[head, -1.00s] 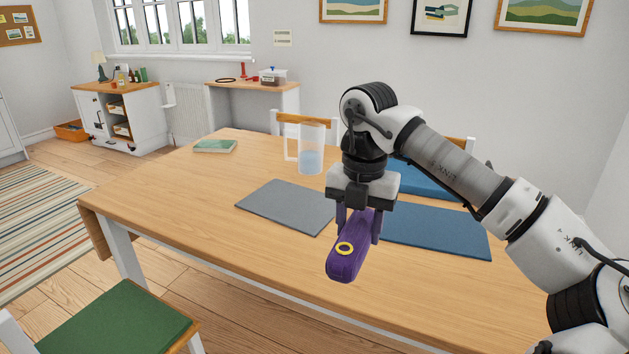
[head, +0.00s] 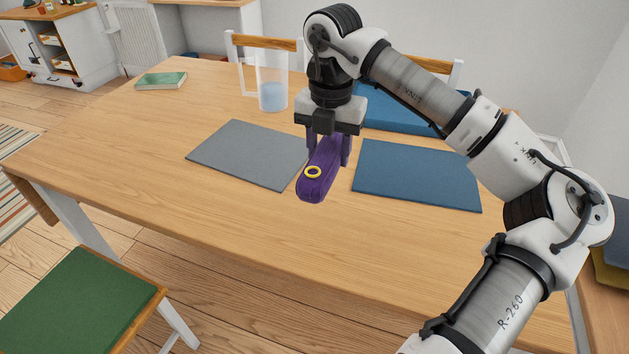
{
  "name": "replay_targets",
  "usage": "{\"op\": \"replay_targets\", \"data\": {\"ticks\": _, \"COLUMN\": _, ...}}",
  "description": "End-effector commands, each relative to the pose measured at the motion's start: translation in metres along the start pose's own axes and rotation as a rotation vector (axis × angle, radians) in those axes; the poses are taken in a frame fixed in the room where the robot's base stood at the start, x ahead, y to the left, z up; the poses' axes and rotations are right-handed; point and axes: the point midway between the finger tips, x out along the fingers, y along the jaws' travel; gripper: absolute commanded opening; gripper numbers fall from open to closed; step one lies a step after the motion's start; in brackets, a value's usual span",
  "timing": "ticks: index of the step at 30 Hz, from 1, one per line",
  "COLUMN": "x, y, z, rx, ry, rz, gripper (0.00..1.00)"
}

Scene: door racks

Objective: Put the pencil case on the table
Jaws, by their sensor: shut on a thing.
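The purple pencil case (head: 317,180) with a yellow ring on its near end is held in my gripper (head: 328,150). My gripper points down, its two fingers shut on the case's sides. The case shows over the wooden table (head: 220,215), in front of the gap between the grey mat and the blue mat. I cannot tell for sure how far above the tabletop it is. The back end of the case is hidden by my gripper.
On the table lie a grey mat (head: 245,153), a blue mat (head: 415,177), a green book (head: 160,80), a clear pitcher (head: 272,85) and a blue thing (head: 400,110) behind my arm. A green-seated chair (head: 75,300) stands at the front left. The table's front middle is clear.

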Motion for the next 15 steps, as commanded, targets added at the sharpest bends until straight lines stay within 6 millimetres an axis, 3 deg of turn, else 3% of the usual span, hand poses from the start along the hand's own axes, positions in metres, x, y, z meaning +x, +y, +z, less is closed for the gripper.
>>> {"op": "replay_targets", "data": {"ticks": 3, "x": 0.034, "y": 0.0, "z": -0.001, "rx": -0.001, "ry": 0.005, "rz": 0.002, "gripper": 0.21}}
{"op": "replay_targets", "data": {"ticks": 9, "x": 0.083, "y": 0.0, "z": -0.001, "rx": 0.0, "ry": 0.004, "rz": 0.003, "gripper": 0.21}}
{"op": "replay_targets", "data": {"ticks": 15, "x": 0.106, "y": 0.0, "z": 0.0, "rx": 0.0, "ry": 0.001, "rz": 0.001, "gripper": 0.21}}
